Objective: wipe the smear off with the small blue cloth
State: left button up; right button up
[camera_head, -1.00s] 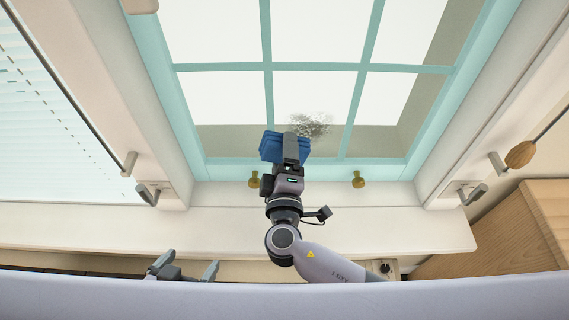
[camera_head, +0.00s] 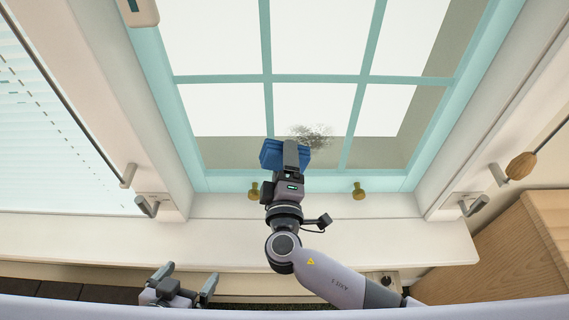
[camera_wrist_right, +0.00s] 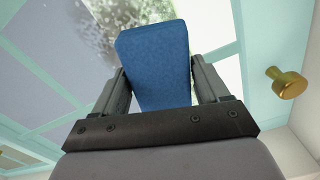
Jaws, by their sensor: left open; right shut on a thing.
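A dark speckled smear (camera_head: 312,137) is on the lower middle pane of the teal-framed window, and it also shows in the right wrist view (camera_wrist_right: 112,20). My right gripper (camera_head: 290,158) is shut on the small blue cloth (camera_head: 270,154), just below and left of the smear. In the right wrist view the folded cloth (camera_wrist_right: 155,62) stands between the two fingers (camera_wrist_right: 160,85). Whether the cloth touches the glass cannot be told. My left gripper (camera_head: 188,282) is open and empty, low at the left, below the sill.
Brass knobs (camera_head: 359,190) are on the window's lower frame. The pale sill (camera_head: 350,240) below is clear. Blinds (camera_head: 55,130) cover a window at the left. A wooden cabinet (camera_head: 520,245) and a hanging wooden pull (camera_head: 521,165) are at the right.

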jog(key=shift+w+b, duration=0.45)
jog(key=shift+w, duration=0.25)
jog(key=shift+d, duration=0.1)
